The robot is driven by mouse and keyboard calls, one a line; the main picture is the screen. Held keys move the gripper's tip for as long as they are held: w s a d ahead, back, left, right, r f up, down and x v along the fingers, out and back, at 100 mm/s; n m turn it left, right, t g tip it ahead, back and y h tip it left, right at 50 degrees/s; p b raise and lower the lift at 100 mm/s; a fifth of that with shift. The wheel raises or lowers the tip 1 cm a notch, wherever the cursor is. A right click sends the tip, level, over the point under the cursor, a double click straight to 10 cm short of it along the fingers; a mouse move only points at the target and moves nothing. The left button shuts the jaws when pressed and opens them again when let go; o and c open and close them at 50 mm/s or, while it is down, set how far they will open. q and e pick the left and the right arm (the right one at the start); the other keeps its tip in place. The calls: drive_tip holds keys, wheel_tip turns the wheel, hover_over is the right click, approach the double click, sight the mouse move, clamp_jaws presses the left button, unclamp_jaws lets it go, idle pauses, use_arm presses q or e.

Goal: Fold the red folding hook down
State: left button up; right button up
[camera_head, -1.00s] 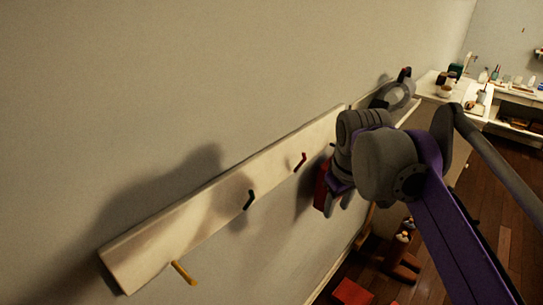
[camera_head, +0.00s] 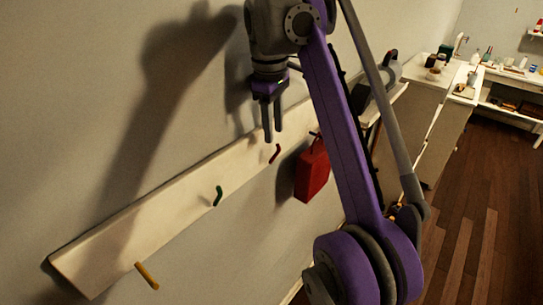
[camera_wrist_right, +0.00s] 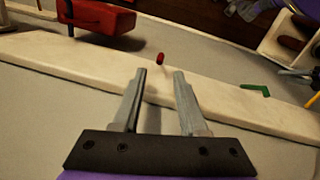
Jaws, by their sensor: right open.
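The red folding hook (camera_head: 274,153) sits on the pale wooden wall board (camera_head: 180,208), between the green hook and a hanging red bag. It looks raised, sticking out and up from the board. My right gripper (camera_head: 272,137) points down just above the red hook, its two fingers apart and empty. In the right wrist view, the red hook (camera_wrist_right: 160,57) shows as a short stub just beyond the gap between the open fingertips (camera_wrist_right: 160,72). I see no contact. My left gripper is not in view.
A green hook (camera_head: 217,196) and a yellow hook (camera_head: 147,276) stick out of the board to the left. The red bag (camera_head: 312,173) hangs close on the right. Cabinets (camera_head: 430,120) stand farther right. The wall above the board is bare.

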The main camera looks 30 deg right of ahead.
sight(276, 155)
drive_tip(key=f, duration=0.2)
drive_tip(key=f+b, duration=0.1)
drive_tip(key=f, duration=0.2)
drive_tip(key=f+b, duration=0.1)
drive_tip(key=f, duration=0.1)
drive_tip(key=shift+d+f, duration=0.3)
drive_tip(key=shift+d, duration=0.05)
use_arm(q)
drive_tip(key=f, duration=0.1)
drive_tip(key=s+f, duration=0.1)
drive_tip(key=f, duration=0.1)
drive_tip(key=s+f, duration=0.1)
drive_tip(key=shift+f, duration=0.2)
use_arm(e)
drive_tip(key=shift+f, duration=0.4)
drive_tip(key=shift+w, duration=0.1)
clamp_jaws()
